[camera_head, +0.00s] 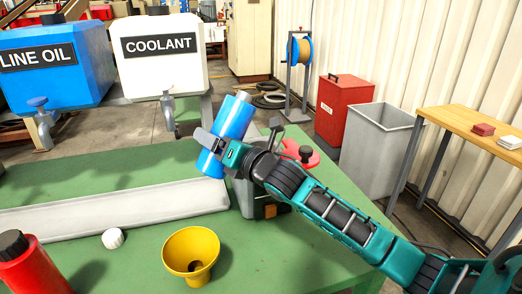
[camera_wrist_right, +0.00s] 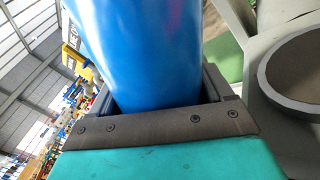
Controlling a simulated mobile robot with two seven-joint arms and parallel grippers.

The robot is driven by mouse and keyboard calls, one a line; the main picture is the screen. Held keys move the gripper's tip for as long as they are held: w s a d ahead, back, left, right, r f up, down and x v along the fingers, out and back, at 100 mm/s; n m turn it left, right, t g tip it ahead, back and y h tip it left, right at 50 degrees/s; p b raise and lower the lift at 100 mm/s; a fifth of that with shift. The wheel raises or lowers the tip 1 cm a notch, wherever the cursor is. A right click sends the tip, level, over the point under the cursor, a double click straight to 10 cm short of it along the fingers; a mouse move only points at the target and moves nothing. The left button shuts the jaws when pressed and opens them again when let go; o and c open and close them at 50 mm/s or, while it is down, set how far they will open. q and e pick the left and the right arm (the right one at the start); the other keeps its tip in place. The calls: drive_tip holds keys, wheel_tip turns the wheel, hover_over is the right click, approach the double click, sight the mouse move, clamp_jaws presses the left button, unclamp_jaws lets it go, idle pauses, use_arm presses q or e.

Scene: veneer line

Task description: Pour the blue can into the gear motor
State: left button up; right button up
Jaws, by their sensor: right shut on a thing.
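The blue can (camera_head: 233,119) is held above the green table, tilted with its narrow grey end up and to the right. My right gripper (camera_head: 217,147) is shut around its middle. In the right wrist view, the can's blue side (camera_wrist_right: 140,50) fills the space between the jaws. A grey machine body, apparently the gear motor (camera_head: 244,198), stands on the table just below and behind my right gripper, largely hidden by the arm. A grey body with a round dark face (camera_wrist_right: 298,65) shows beside the jaws in the wrist view. No liquid is seen. My left gripper is out of view.
A yellow funnel (camera_head: 190,249), a white cap (camera_head: 113,238) and a red bottle (camera_head: 30,264) are at the table's front. A pale beam (camera_head: 110,212) lies across it. A red part (camera_head: 303,157) is behind my arm. COOLANT (camera_head: 160,70) and LINE OIL (camera_head: 50,85) tanks stand behind.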

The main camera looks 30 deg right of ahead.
drive_tip(key=shift+r+m, duration=0.25)
drive_tip(key=shift+m, duration=0.05)
drive_tip(key=shift+a+f+b, duration=0.15)
drive_tip(key=shift+b, duration=0.15)
drive_tip(key=shift+a+m, duration=0.2)
drive_tip(key=shift+m, duration=0.6)
drive_tip(key=shift+s+a+m+b, duration=0.1)
drive_tip(key=shift+a+m+b, duration=0.05)
drive_tip(key=shift+m+b, duration=0.2)
drive_tip(key=shift+s+a+m, duration=0.1)
drive_tip(key=shift+a+m, duration=0.2)
drive_tip(key=shift+m, duration=0.25)
drive_tip(key=shift+a+f+m+t+b, duration=0.35)
drive_tip(key=shift+f+m+b, duration=0.25)
drive_tip(key=shift+m, duration=0.4)
drive_tip(key=shift+s+a+r+m+p, duration=0.1)
drive_tip(key=shift+m+p, duration=0.35)
drive_tip(key=shift+m, duration=0.05)
idle(0.4)
drive_tip(key=shift+a+m+p, duration=0.1)
drive_tip(key=shift+m+p, duration=0.2)
drive_tip(key=shift+m, duration=0.1)
idle(0.7)
drive_tip(key=shift+d+r+m+p, duration=0.1)
drive_tip(key=shift+d+m+p, duration=0.2)
drive_tip(key=shift+m, duration=0.1)
idle(1.6)
